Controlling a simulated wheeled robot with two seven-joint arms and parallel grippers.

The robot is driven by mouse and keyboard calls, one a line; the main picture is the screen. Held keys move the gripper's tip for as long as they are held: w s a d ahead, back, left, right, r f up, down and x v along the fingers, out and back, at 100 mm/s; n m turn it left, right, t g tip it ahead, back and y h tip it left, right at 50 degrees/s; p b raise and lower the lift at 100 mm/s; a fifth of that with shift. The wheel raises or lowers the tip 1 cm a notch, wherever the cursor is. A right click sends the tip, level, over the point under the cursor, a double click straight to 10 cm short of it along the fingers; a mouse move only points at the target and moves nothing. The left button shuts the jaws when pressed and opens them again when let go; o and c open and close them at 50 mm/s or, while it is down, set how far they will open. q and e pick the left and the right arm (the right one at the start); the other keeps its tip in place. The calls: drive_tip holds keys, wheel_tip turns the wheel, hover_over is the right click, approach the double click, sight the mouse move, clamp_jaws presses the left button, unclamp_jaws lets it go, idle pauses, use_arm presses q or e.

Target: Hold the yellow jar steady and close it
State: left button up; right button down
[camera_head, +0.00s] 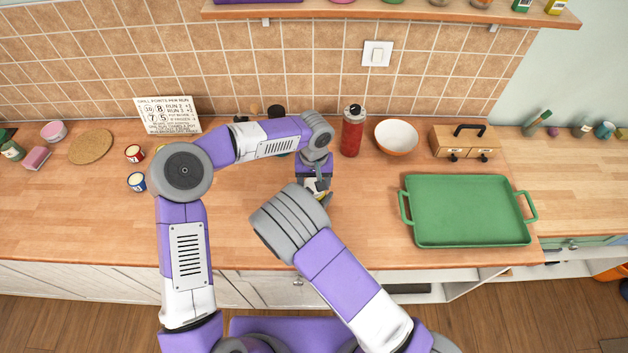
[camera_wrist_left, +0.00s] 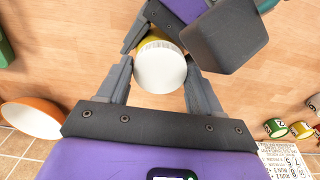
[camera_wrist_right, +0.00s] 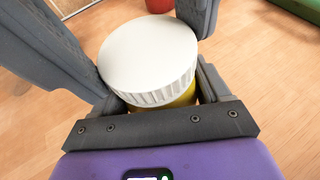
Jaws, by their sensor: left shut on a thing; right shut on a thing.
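The yellow jar (camera_wrist_right: 178,103) stands on the wooden counter with a white ribbed lid (camera_wrist_right: 150,55) on top. In the left wrist view the lid (camera_wrist_left: 160,68) covers most of the yellow body (camera_wrist_left: 155,42). My left gripper (camera_wrist_left: 160,78) is shut with its fingers on either side of the jar at the lid. My right gripper (camera_wrist_right: 165,98) is shut on the yellow body below the lid. In the head view my left gripper (camera_head: 316,187) points down at the jar, which is mostly hidden there. I cannot tell how tightly the lid sits.
A red bottle (camera_head: 352,135) and a white-orange bowl (camera_head: 396,136) stand behind and to the right. A green tray (camera_head: 470,212) lies at right, near a wooden box (camera_head: 465,141). Small tins (camera_head: 137,181) stand left. The front counter between tins and jar is largely clear.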

use_arm(q)
drive_tip(key=m, duration=0.9)
drive_tip(key=shift+m, duration=0.4)
drive_tip(key=o, duration=1.2)
drive_tip(key=shift+r, duration=2.3)
drive_tip(key=shift+c, duration=0.4)
